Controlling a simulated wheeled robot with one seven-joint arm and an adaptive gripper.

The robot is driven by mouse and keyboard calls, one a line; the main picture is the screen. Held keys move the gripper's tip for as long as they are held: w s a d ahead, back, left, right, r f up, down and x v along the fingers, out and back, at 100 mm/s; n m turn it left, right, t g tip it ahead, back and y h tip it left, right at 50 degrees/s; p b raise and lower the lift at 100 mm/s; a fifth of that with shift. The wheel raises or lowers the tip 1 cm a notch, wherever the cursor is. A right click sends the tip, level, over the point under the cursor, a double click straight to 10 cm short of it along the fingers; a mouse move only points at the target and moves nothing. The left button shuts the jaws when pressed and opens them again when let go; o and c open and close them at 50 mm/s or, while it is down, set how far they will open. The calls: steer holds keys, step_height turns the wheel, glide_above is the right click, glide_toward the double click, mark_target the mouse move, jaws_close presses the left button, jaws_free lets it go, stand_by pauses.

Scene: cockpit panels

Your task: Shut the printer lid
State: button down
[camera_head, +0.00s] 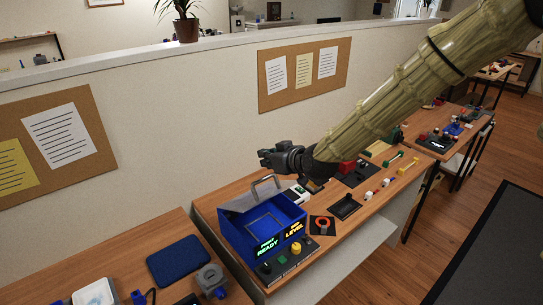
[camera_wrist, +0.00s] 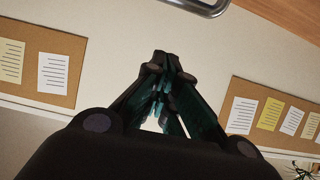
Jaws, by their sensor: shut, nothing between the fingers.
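The blue printer (camera_head: 262,232) stands on the wooden table in the head view, with lit displays reading "PRINT READY" and "INK LEVEL" on its front. Its grey lid (camera_head: 240,200) is tilted up and open, with a metal handle (camera_head: 266,184) at its upper right. My gripper (camera_head: 266,158) is shut and empty, above the lid and handle, apart from them as far as I can tell. In the wrist view my gripper (camera_wrist: 160,62) shows its fingers together, pointing toward the wall. A curved metal bar (camera_wrist: 205,8), probably the handle, shows at the top edge.
A panel with a red ring (camera_head: 322,225) and a black tray (camera_head: 345,206) lie right of the printer. A dark blue pad (camera_head: 178,262) lies on the nearer table at left. The wall with cork boards (camera_head: 303,73) rises close behind the table.

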steer(key=shift+w+a+f+p, duration=0.2)
steer(key=shift+w+f+p, duration=0.05)
steer(key=shift+f+p, duration=0.55)
steer(key=shift+w+a+f+p, duration=0.2)
steer(key=shift+w+f+p, duration=0.1)
steer(key=shift+f+p, duration=0.55)
steer(key=shift+w+a+f+p, duration=0.25)
steer(key=shift+f+p, duration=0.35)
steer(key=shift+f, duration=0.35)
